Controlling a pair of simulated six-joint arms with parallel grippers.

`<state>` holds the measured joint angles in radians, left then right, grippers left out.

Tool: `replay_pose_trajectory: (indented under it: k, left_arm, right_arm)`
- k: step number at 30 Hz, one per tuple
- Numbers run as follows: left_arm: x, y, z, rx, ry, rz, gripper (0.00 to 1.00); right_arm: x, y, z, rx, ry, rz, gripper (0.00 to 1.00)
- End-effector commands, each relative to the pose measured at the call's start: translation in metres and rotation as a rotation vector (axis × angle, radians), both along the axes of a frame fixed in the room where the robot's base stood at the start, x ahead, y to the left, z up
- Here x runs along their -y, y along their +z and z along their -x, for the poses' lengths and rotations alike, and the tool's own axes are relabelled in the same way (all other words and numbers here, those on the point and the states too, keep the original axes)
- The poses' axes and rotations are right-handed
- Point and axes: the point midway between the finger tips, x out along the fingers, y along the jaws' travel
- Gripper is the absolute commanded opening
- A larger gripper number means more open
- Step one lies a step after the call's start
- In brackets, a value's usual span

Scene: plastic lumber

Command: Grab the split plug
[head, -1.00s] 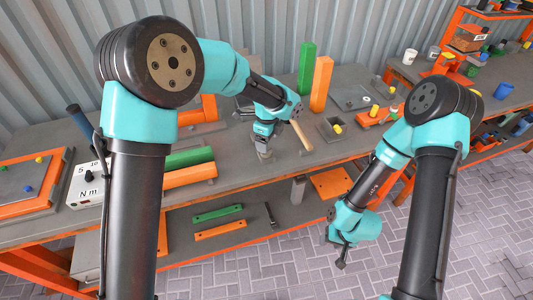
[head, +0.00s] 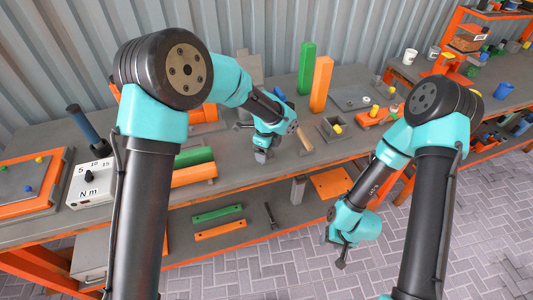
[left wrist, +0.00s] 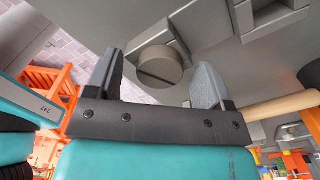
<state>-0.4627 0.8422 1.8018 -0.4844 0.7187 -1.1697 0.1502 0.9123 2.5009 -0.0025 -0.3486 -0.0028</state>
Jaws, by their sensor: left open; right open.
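A grey round plug (left wrist: 158,68) with a dark slot across its face shows in the left wrist view, beside a grey block. My left gripper (left wrist: 159,58) is open, its two grey fingers on either side of the plug in that view. In the head view my left gripper (head: 262,155) is low over the front part of the bench, and I cannot make out the plug there. My right gripper (head: 342,256) hangs open and empty in front of the bench, below its top.
A green bar (head: 194,157) and an orange bar (head: 194,175) lie to the left. A torque tester (head: 92,188) stands farther left.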

Motion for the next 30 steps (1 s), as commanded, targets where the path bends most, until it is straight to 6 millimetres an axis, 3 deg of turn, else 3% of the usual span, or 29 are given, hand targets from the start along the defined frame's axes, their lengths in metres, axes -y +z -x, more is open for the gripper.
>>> replay_pose_trajectory:
  k: [8, 25, 30]
  left_arm:
    - [0.0001, 0.0003, 0.0, 0.0, 0.0, 0.0, 0.75]
    - [0.0001, 0.0004, 0.0, 0.0, 0.0, 0.0, 0.22]
    - [0.0001, 0.0005, 0.0, 0.0, 0.0, 0.0, 0.21]
  right_arm:
    - [0.0, 0.0, 0.0, 0.0, 0.0, 0.0, 0.51]
    - [0.0, 0.0, 0.0, 0.0, 0.0, 0.0, 0.51]
    - [0.0, 0.0, 0.0, 0.0, 0.0, 0.0, 0.51]
